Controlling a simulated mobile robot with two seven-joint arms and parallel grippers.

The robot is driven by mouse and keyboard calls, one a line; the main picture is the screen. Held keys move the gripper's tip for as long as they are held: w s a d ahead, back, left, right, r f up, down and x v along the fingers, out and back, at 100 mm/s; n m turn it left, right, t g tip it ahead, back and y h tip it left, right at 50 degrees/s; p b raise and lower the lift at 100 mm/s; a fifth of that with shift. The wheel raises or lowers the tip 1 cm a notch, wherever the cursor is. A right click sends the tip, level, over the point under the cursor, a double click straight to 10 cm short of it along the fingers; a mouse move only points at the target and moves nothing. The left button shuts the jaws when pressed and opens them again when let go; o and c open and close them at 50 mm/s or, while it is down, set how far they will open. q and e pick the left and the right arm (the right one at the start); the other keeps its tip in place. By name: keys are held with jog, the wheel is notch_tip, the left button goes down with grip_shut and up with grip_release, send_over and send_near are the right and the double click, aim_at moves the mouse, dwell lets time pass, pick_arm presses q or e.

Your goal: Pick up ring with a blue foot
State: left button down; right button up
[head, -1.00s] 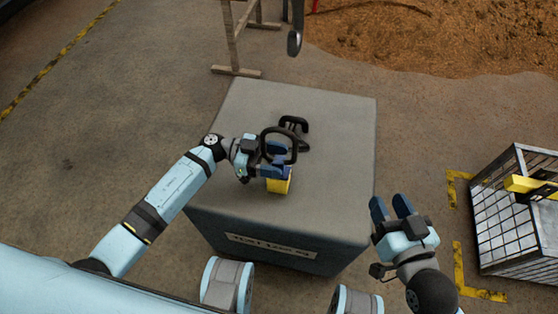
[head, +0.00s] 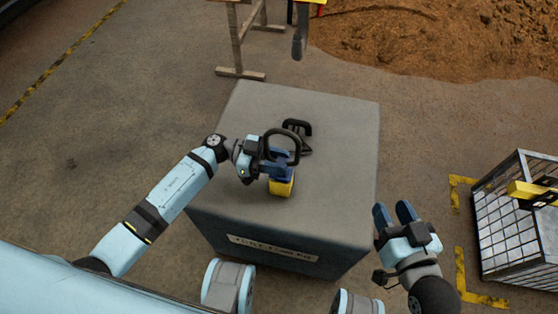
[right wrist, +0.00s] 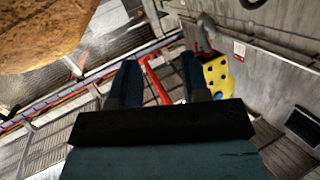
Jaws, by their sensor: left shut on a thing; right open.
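A black ring (head: 282,135) stands over the grey box in the head view, with a yellow block (head: 282,188) below it. Blue shows between ring and block, but I cannot tell whether it is a foot or only my fingers. My left gripper (head: 280,163) is shut on this ringed piece, coming from the left; its fingers hide the middle. I cannot tell whether the yellow block touches the box. A second black ring (head: 298,123) with a dark foot lies just behind, on the box. My right gripper (head: 394,212) is open and empty, right of the box; its fingers also show in the right wrist view (right wrist: 158,78).
The grey box top (head: 335,190) is mostly bare. A wire basket (head: 508,228) holding a yellow-topped thing stands on the floor at the right. A wooden trestle (head: 240,72) stands behind the box, and brown grain (head: 440,40) lies at the back right.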

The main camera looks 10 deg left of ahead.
aim_at(265, 140)
pick_arm(q)
jog(key=shift+r, duration=0.7)
notch_tip(265, 140, up, 6)
jog(key=p, duration=0.2)
jog(key=shift+r+p, duration=0.2)
jog(key=shift+p, duration=0.15)
notch_tip(265, 140, up, 11)
jog(key=p, duration=0.3)
jog(key=shift+f, duration=0.1)
jog(key=shift+r+p, duration=0.3)
jog(key=shift+r, duration=0.2)
jog(key=shift+r+p, duration=0.65)
jog(key=shift+p, duration=0.05)
jog(key=shift+r+p, duration=0.5)
jog(key=shift+p, duration=0.2)
notch_tip(265, 140, up, 2)
jog(key=p, duration=0.3)
jog(key=shift+w+r, duration=0.1)
pick_arm(e)
jog(key=s+d+f+g+h, duration=0.2)
jog(key=d+f+g, duration=0.1)
jog(key=d+g, duration=0.1)
jog(key=shift+s+f+h, duration=0.3)
jog(key=shift+s+f, duration=0.1)
